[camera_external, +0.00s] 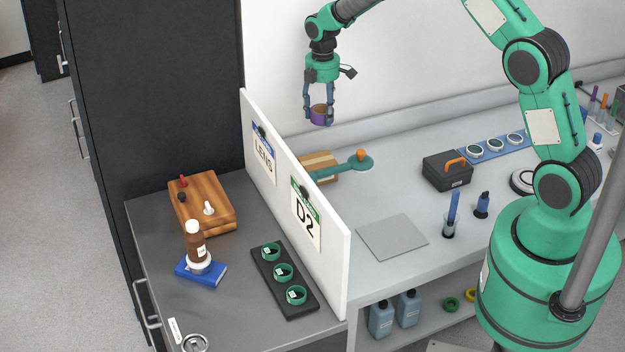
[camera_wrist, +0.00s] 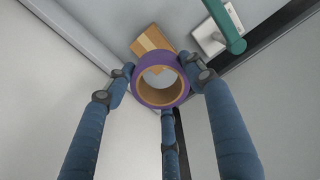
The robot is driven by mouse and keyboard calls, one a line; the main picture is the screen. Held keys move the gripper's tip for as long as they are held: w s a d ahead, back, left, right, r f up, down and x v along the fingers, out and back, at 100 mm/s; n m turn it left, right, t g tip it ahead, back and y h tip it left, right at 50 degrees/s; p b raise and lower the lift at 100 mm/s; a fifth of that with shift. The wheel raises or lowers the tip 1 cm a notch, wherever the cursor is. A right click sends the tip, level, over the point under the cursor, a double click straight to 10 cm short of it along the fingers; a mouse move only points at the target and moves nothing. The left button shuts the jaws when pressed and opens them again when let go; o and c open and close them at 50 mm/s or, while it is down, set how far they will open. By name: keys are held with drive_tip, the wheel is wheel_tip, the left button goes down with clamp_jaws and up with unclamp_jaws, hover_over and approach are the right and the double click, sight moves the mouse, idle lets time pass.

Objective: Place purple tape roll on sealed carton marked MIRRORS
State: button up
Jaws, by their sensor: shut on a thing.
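The purple tape roll (camera_external: 319,115) is a purple ring with a tan inner core. My gripper (camera_external: 320,118) is shut on it and holds it in the air above the grey bench, behind the white partition. In the wrist view the roll (camera_wrist: 160,103) sits between the blue fingers of my gripper (camera_wrist: 163,80), its open hole facing the camera. A tan carton (camera_external: 320,160) lies on the bench below, partly hidden by the partition. It also shows beyond the roll in the wrist view (camera_wrist: 149,40). No MIRRORS marking is readable on it.
A teal-handled tool with a disc (camera_external: 359,163) lies beside the carton, crossing its front. The white partition (camera_external: 338,258) bears LENS and D2 signs. A black case (camera_external: 447,172) and grey plate (camera_external: 392,237) lie right. A wooden box (camera_external: 201,200) stands left of the partition.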

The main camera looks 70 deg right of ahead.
drive_tip(key=w+d+f, duration=0.1)
drive_tip(key=w+d, duration=0.1)
hover_over(317, 161)
wheel_tip(317, 161, down, 5)
drive_tip(key=shift+d+f, duration=0.1)
drive_tip(key=shift+f, duration=0.05)
drive_tip(key=shift+f+p, duration=0.55)
drive_tip(key=shift+f, duration=2.55)
drive_tip(key=shift+f, duration=0.1)
drive_tip(key=shift+f, duration=1.75)
drive_tip(key=shift+f, duration=0.2)
